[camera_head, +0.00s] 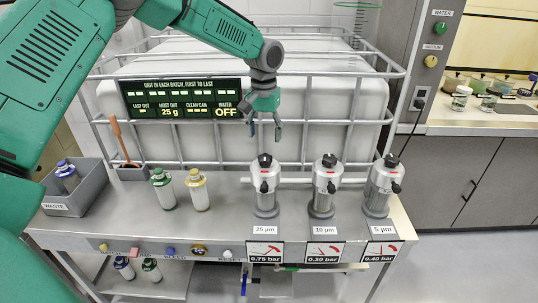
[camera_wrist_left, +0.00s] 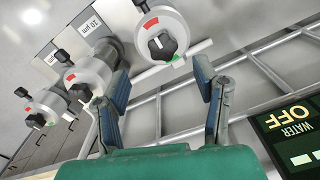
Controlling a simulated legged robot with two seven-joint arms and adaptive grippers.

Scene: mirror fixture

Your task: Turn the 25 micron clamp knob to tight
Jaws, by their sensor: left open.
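The 25 micron housing (camera_head: 265,200) is a silver cylinder, leftmost of three on the bench. Its black clamp knob (camera_head: 264,160) sits on top. In the left wrist view the nearest knob (camera_wrist_left: 161,44) is black with a white mark, on a pale round cap with a red patch; I cannot tell which setting it marks. My left gripper (camera_head: 264,132) is open and empty, above the 25 micron housing and apart from it. In the left wrist view its open fingers (camera_wrist_left: 161,72) stand either side of a gap below the nearest knob. My right gripper is not in view.
The 10 micron (camera_head: 323,195) and 5 micron (camera_head: 380,193) housings stand to the right. Gauge plates (camera_head: 265,253) line the front edge. Two sample bottles (camera_head: 198,192) and a grey waste bin (camera_head: 75,195) stand left. A caged white tank (camera_head: 330,115) is behind, with a sign reading water off.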

